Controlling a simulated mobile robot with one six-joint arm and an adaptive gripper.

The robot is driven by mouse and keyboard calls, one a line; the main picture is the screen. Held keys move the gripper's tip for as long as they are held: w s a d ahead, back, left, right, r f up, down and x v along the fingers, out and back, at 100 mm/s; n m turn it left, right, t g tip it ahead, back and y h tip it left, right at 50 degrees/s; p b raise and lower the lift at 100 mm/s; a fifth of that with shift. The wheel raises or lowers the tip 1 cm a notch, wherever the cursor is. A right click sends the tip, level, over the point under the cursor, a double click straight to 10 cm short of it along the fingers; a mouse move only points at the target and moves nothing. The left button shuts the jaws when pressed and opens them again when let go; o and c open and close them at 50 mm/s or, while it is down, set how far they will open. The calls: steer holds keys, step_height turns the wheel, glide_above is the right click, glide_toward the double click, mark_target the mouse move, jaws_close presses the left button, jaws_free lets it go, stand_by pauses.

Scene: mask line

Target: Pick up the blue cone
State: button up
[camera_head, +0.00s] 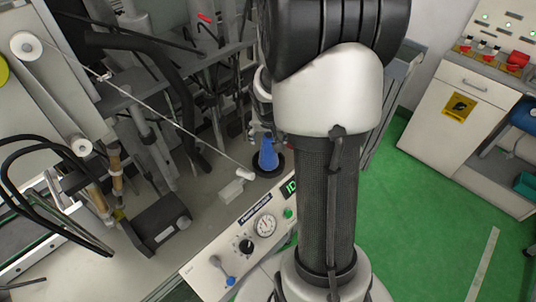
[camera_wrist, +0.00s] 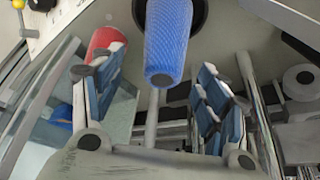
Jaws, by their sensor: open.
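The blue cone (camera_head: 268,156) stands on a dark round base (camera_head: 276,170) on the machine's bench, left of my arm in the head view. In the wrist view the blue cone (camera_wrist: 168,38) is upper centre, with a ribbed blue surface and a dark tip facing the camera. My gripper (camera_wrist: 152,88) is open, with one finger to the left of the cone and one to the right. The cone's tip shows just beyond the gap between the fingers, and I see no contact.
A control panel (camera_head: 250,240) with a gauge and knobs is in front of the cone. Black hoses and machine frames crowd the left. A red cylinder (camera_wrist: 106,42) is beyond the left finger. Green floor at right is open.

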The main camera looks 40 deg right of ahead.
mark_target(268, 160)
steer(key=b+x, duration=0.2)
steer(key=x, duration=0.3)
steer(key=shift+a+f, duration=0.15)
steer(key=shift+a, duration=0.05)
steer(key=shift+s, duration=0.1)
steer(key=shift+c, duration=0.6)
steer(key=c, duration=1.2)
